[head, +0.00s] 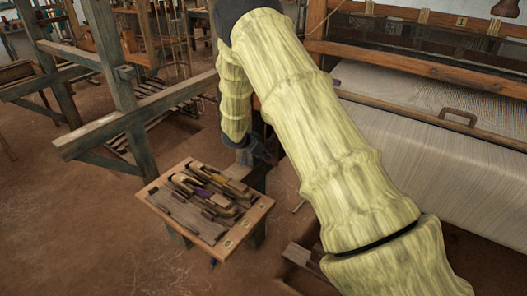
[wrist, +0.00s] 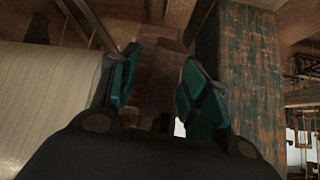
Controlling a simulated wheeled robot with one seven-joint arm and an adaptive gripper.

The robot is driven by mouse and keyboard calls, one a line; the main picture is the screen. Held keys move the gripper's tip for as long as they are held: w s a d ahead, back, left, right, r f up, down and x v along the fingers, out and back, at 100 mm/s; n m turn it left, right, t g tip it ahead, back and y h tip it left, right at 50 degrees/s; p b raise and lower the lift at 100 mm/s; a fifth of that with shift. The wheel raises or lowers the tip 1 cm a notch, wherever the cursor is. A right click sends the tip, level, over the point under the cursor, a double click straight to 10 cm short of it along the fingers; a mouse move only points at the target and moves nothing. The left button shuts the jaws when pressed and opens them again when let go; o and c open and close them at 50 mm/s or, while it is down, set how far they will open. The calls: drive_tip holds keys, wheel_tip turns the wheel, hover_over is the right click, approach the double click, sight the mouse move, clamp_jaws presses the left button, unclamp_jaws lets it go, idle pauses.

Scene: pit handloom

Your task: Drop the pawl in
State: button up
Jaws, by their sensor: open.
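My gripper (wrist: 155,88) is open, its two teal fingertips apart with nothing visibly held between them. In the head view my gripper (head: 257,152) is small and dark, partly behind my arm, beside the loom's left end and just beyond the tool tray. I cannot make out the pawl in either view; my arm covers much of the loom's left end. The loom's cloth (head: 430,125) is a wide white sheet on the right, and it also shows as a pale roll (wrist: 45,95) left of the fingers in the wrist view.
A wooden tray (head: 234,238) holding several shuttles and tools stands on a low stand at centre left. A worn post (wrist: 252,80) rises close to the right finger. A grey wooden frame (head: 120,95) stands at left. Bare earth floor (head: 80,225) is open at lower left.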

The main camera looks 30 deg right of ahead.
drive_tip(key=shift+d+f, duration=0.1)
drive_tip(key=shift+d, duration=0.05)
clamp_jaws()
drive_tip(key=shift+r+p, duration=0.4)
drive_tip(key=shift+p, duration=0.4)
drive_tip(key=r+y+p, duration=0.1)
drive_tip(key=p, duration=0.2)
drive_tip(key=a+r+p, duration=0.1)
drive_tip(key=p, duration=0.2)
drive_tip(key=s+a+r+g+y+p, duration=0.1)
drive_tip(key=p, duration=0.2)
drive_tip(key=shift+r+y+p, duration=0.25)
drive_tip(key=shift+y+p, duration=0.05)
drive_tip(key=shift+p, duration=0.1)
drive_tip(key=r+y+p, duration=0.1)
drive_tip(key=p, duration=0.1)
drive_tip(key=a+r+p, duration=0.1)
drive_tip(key=p, duration=0.1)
drive_tip(key=shift+r+g+y+p, duration=0.3)
drive_tip(key=shift+g+y+p, duration=0.05)
drive_tip(key=shift+g+y, duration=0.05)
drive_tip(key=shift+d, duration=0.1)
